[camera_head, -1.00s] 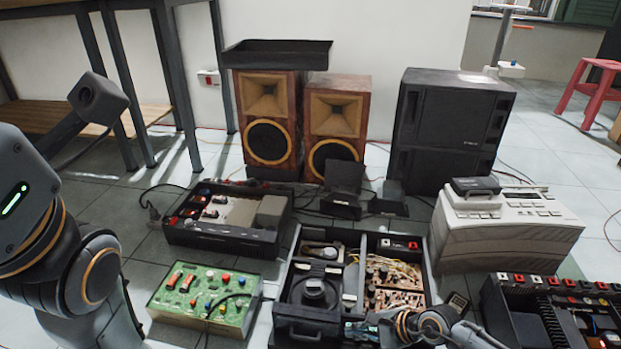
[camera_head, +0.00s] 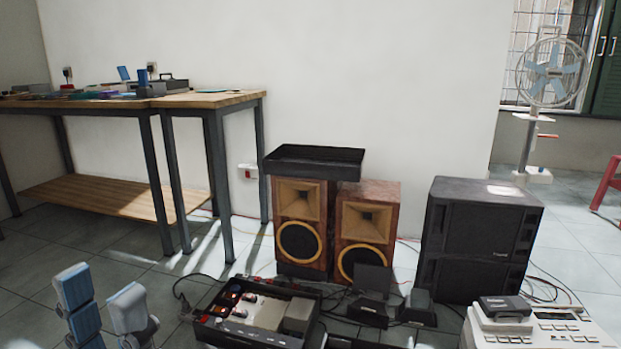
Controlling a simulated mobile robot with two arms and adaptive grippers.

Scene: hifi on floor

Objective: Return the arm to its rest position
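My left gripper (camera_head: 104,283) shows at the lower left of the head view. Its two blue-grey fingers stand upright and apart, with nothing between them, over the tiled floor. It is left of the open electronics case (camera_head: 212,333) and touches nothing that I can see. The rest of my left arm is below the picture. My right gripper and arm are out of view.
Two wooden speakers (camera_head: 297,238) (camera_head: 362,225) stand by the wall, with a black tray (camera_head: 314,160) on top. A black cabinet (camera_head: 470,240) and a white device (camera_head: 545,328) are at right. A workbench (camera_head: 225,98) stands at left. Cables lie on the floor.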

